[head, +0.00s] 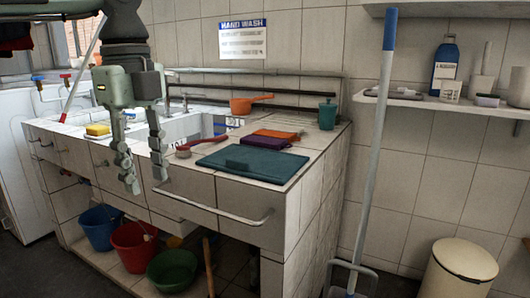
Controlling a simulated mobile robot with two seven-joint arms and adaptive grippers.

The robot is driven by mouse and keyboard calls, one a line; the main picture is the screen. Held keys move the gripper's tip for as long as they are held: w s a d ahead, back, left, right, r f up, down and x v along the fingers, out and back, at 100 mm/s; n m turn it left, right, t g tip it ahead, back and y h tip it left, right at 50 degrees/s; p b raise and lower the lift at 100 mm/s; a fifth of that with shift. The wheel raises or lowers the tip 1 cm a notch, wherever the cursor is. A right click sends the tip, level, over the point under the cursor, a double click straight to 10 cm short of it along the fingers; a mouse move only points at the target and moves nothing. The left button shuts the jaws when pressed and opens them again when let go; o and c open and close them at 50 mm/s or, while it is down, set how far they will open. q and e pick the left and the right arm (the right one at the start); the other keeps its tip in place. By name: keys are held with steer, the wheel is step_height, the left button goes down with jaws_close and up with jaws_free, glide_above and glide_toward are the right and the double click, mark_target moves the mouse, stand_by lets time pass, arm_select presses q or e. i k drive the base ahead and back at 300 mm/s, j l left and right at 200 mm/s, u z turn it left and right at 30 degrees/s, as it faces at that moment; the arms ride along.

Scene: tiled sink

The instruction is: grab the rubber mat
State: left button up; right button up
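A flat teal mat (262,164), which looks like the rubber mat, lies on the tiled counter (318,150) near its front edge, right of the sink. My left gripper (146,180) hangs with its fingers pointing down in front of the sink, left of the mat and apart from it. Its two fingers are spread and nothing shows between them. My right gripper is not in view.
Behind the mat lie a purple cloth (262,143) and an orange cloth (276,134). A red-handled brush (203,144) lies to its left. An orange pan (246,104) and green cup (327,116) stand farther back. A metal rail (225,215) runs along the counter front.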

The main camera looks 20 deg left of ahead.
mark_target(271, 167)
steer(key=i, duration=0.95)
